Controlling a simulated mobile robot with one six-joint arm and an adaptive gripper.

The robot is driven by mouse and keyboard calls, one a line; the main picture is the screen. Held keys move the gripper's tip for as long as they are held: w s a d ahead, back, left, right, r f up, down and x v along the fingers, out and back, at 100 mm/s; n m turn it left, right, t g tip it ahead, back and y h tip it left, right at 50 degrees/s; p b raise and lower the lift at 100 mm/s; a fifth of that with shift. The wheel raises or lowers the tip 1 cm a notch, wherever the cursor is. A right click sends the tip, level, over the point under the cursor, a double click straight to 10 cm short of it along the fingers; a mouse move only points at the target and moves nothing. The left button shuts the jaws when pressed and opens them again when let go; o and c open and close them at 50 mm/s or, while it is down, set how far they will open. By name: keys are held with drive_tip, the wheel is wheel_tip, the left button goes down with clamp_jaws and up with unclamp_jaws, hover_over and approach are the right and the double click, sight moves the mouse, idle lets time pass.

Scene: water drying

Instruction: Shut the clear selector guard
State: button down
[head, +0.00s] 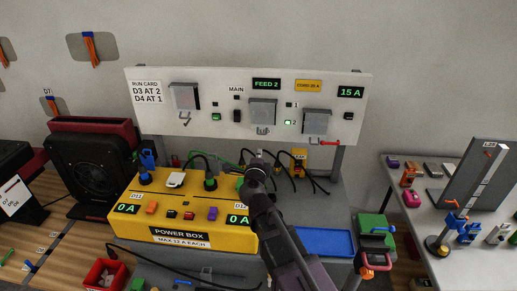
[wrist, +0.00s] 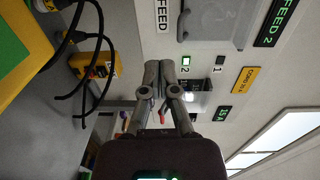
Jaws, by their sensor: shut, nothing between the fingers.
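A white panel (head: 220,125) carries three greyish see-through guards: left (head: 185,97), middle (head: 262,111) and right (head: 317,121). The middle one, beside the 1 and 2 lamps, looks like the selector guard; it also shows at the top of the wrist view (wrist: 208,20). I cannot tell how far it stands open. My gripper (head: 257,160) is below the middle guard in the head view. In the wrist view my gripper (wrist: 162,70) is shut and empty, beside the green lamp 2 (wrist: 185,69) and apart from the middle guard. Its fingers partly hide the right guard.
A yellow power box (head: 185,222) with plugs and black cables stands below the panel. A small yellow box (head: 299,162) stands behind my arm. A red handle (head: 325,142) sticks out under the right guard. A blue tray (head: 325,242) lies right of my arm.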

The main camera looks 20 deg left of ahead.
drive_tip(key=f+b+v, duration=0.1)
drive_tip(key=v, duration=0.5)
drive_tip(key=shift+s+f, duration=0.25)
drive_tip(key=shift+s, duration=0.2)
drive_tip(key=shift+s, duration=0.1)
